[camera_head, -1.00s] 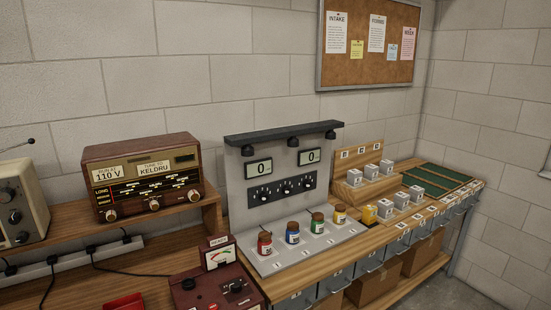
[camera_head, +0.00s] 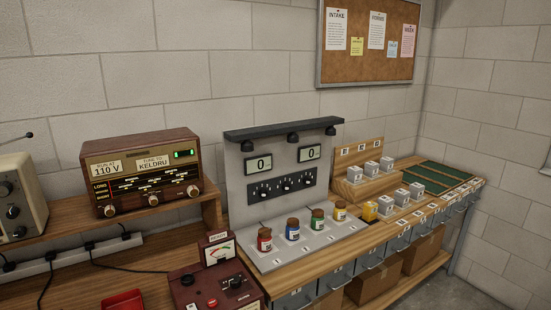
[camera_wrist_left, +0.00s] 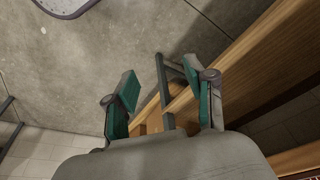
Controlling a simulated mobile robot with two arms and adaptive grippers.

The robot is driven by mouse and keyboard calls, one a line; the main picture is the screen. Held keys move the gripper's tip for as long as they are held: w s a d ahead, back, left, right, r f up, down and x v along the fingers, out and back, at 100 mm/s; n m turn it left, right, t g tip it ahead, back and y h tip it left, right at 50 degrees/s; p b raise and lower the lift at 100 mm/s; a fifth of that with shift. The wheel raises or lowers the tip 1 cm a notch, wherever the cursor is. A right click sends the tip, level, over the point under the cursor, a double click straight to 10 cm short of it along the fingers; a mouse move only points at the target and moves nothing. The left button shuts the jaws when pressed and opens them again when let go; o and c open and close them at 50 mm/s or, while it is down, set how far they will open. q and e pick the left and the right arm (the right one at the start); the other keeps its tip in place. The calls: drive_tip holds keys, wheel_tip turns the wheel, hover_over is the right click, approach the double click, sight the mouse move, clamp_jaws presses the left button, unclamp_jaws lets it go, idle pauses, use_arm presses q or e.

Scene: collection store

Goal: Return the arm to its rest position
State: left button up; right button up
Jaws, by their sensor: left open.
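My left gripper (camera_wrist_left: 160,85) shows in the left wrist view. Its two green-padded fingers are spread apart and nothing is held between them. Behind the fingers are a wooden bench edge (camera_wrist_left: 245,65), a grey metal leg and the concrete floor (camera_wrist_left: 110,50). Neither arm shows in the head view. My right gripper is not in view.
A brown radio (camera_head: 145,172) with a lit green display stands on a wooden shelf at left. A dark red meter box (camera_head: 215,285) sits below it. A grey panel (camera_head: 285,165) has several capped jars before it. White blocks and green trays (camera_head: 445,175) lie at right.

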use_arm(q)
drive_tip(key=s+f+b, duration=0.1)
drive_tip(key=s+f, duration=0.2)
drive_tip(key=f, duration=0.4)
drive_tip(key=s+a+f+g+b, duration=0.1)
drive_tip(key=s+f, duration=0.1)
drive_tip(key=f, duration=0.5)
drive_tip(key=s+f+b, duration=0.1)
drive_tip(key=s+f, duration=0.2)
drive_tip(key=f, duration=0.4)
drive_tip(key=s+a+f, duration=0.2)
drive_tip(key=s+f, duration=0.7)
drive_tip(key=s, duration=0.2)
drive_tip(key=shift+s+a+f+g+b, duration=0.15)
drive_tip(key=shift+s+f+g+b, duration=0.05)
drive_tip(key=shift+g+b, duration=0.25)
